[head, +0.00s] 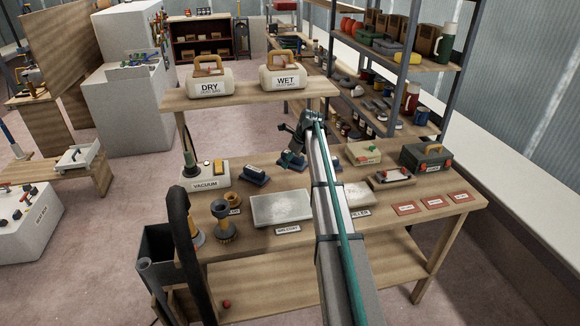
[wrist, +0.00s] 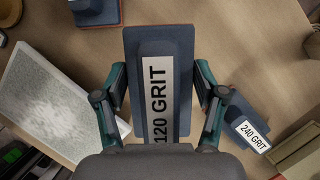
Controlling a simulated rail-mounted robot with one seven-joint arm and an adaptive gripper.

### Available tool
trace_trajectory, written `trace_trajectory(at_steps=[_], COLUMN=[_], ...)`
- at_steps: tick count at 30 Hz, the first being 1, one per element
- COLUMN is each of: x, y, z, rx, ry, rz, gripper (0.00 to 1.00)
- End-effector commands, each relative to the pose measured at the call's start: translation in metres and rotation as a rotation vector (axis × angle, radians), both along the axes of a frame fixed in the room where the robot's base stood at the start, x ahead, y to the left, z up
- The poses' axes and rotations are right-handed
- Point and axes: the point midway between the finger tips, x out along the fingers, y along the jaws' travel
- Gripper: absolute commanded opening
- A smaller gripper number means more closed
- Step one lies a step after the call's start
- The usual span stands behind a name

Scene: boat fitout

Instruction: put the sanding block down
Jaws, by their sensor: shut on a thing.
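My gripper (wrist: 160,78) is shut on a dark blue sanding block (wrist: 132,48) with a white "120 GRIT" label. One finger is on each long side of the block. The block looks larger than its neighbours in the wrist view, so it seems to be above the wooden bench top; the gap cannot be measured. A second blue block labelled "240 GRIT" (wrist: 245,128) lies to the right. Part of another blue block (wrist: 95,12) shows at the top left. In the head view my gripper (head: 297,146) is over the bench, partly hidden by my arm.
In the head view a blue block (head: 254,175) sits near the vacuum box (head: 207,176). A pale panel (head: 282,208) lies at the bench front. A raised shelf (head: 245,92) with DRY and WET containers is behind. A green toolbox (head: 426,158) stands right.

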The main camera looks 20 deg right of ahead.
Motion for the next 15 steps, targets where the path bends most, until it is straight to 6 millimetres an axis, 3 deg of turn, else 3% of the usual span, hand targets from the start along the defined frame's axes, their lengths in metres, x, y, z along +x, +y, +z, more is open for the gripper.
trace_trajectory(at_steps=[3, 15], x=[0.015, 0.033], y=[-0.005, -0.01], z=[-0.015, -0.04], rx=[0.001, 0.0], ry=[0.001, 0.0], rz=[0.0, 0.0], gripper=[0.27, 0.27])
